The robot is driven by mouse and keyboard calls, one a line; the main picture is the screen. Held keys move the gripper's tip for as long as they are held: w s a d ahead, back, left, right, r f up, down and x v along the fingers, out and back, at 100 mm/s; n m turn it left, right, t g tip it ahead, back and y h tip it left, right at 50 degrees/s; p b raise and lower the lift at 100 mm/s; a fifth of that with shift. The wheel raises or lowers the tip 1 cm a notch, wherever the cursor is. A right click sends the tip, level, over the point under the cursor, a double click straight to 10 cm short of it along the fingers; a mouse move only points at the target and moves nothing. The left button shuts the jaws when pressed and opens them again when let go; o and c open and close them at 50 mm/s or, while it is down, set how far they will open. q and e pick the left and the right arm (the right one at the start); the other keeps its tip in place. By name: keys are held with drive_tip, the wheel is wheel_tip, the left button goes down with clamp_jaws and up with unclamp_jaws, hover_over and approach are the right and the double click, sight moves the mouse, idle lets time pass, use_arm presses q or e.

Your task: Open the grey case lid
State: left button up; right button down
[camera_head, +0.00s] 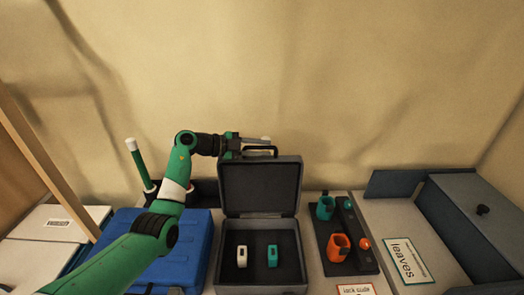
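The grey case (262,252) stands open in the middle of the table. Its lid (260,188) stands upright at the back, showing its dark inner side. A black handle (262,149) shows at the lid's top edge. Inside the case lie a white watch-like item (242,256) and a teal one (272,255). My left gripper (258,143) is at the lid's top edge, beside or touching the handle. Its fingers overlap the handle in the view, so I cannot tell whether they grip it. My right gripper is not in view.
A blue case (185,240) lies left of the grey case, under my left arm. A green stick with a white tip (139,160) stands behind it. To the right are a dark rack with teal and orange cups (338,247) and a grey box (480,222).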

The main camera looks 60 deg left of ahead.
use_arm(q)
clamp_jaws()
idle(1.4)
